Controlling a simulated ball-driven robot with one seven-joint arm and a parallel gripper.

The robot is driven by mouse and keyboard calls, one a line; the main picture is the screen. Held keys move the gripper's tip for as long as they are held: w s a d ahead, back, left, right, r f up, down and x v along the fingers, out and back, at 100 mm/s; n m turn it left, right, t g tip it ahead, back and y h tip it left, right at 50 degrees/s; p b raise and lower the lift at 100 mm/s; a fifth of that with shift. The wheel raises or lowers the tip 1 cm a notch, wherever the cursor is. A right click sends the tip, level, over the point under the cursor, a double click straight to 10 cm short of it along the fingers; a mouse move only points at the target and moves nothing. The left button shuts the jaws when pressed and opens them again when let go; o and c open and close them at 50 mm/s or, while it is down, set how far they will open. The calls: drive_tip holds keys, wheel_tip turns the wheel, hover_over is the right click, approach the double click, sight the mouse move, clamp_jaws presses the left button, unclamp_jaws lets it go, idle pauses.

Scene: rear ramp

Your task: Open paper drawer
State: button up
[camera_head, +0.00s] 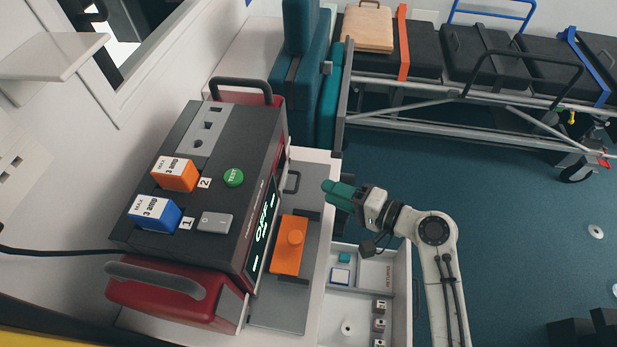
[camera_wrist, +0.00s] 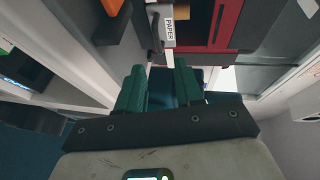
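The drawer label reading PAPER (camera_wrist: 169,27) shows at the top of the wrist view, with a dark handle (camera_wrist: 155,33) just left of it. My gripper (camera_wrist: 160,66) has two green fingers set apart with nothing between them, so it is open. The label and handle lie beyond the fingertips, and I see no contact. In the head view my gripper (camera_head: 337,192) is right of the machine (camera_head: 262,215) with the OFF display. A small dark handle (camera_head: 292,182) shows left of my gripper there. The paper drawer's front is not clearly seen in the head view.
A white drawer (camera_head: 405,285) with small items stands pulled out below my arm. An orange part (camera_head: 289,246) sits on a grey plate beside the machine. A stretcher (camera_head: 470,80) stands at the back. The teal floor (camera_head: 520,210) to the right is mostly clear.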

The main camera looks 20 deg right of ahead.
sight(299, 179)
drive_tip(key=p+x, duration=0.1)
drive_tip(key=x, duration=0.7)
drive_tip(key=shift+w+f, duration=0.1)
drive_tip(key=shift+c, duration=0.3)
clamp_jaws()
idle(0.9)
